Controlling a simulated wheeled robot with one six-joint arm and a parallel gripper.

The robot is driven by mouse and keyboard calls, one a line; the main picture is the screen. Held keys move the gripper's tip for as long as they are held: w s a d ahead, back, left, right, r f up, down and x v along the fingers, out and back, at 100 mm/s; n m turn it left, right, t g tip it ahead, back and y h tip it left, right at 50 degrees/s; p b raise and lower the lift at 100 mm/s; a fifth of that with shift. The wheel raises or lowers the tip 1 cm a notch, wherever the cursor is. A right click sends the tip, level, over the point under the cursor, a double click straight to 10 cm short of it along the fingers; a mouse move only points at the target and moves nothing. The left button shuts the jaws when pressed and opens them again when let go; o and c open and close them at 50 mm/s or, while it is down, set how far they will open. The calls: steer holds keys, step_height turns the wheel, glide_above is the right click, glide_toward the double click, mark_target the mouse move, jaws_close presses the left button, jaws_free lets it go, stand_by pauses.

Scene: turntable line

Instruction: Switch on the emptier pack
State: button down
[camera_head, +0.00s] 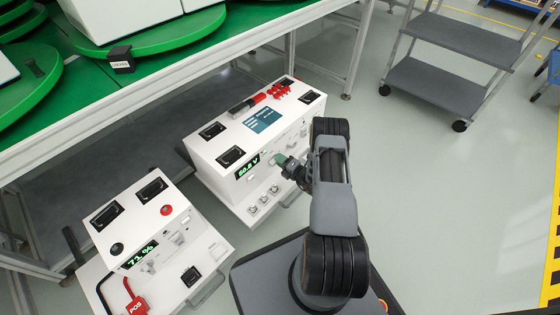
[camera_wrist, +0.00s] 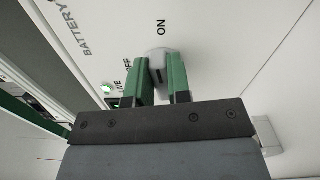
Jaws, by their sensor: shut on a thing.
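The right pack (camera_head: 212,150) is a white unit whose green display (camera_head: 247,166) shows a voltage, apparently 50.8 V or 60.8 V. The left pack (camera_head: 133,220) is a white unit whose display (camera_head: 141,255) reads 71 %. My gripper (camera_head: 280,160) is at the right pack's front panel. In the wrist view, its green fingers (camera_wrist: 162,82) are shut on a grey switch knob (camera_wrist: 155,58). ON stands above the knob and OFF to its left. A green lamp (camera_wrist: 106,88) by a partly hidden label is lit. The fingers hide much of the knob.
The green turntable line (camera_head: 150,40) runs above and behind the packs on a metal frame. Red plugs (camera_head: 285,86) stand on the right pack's top, and a red POS tag (camera_head: 137,305) hangs at the left pack. A grey cart (camera_head: 435,85) stands far right; the floor before it is clear.

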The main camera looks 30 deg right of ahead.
steer(key=shift+a+f+m, duration=0.1)
steer(key=shift+f+m, duration=0.05)
steer(key=shift+m, duration=0.65)
steer(key=c, duration=1.1)
jaws_free()
steer(key=shift+o, duration=0.2)
steer(key=shift+s, duration=0.1)
steer(key=p+v, duration=0.3)
steer(key=v, duration=1)
steer(key=shift+s+d+p, duration=0.25)
steer(key=shift+s+p, duration=0.05)
steer(key=shift+p, duration=0.05)
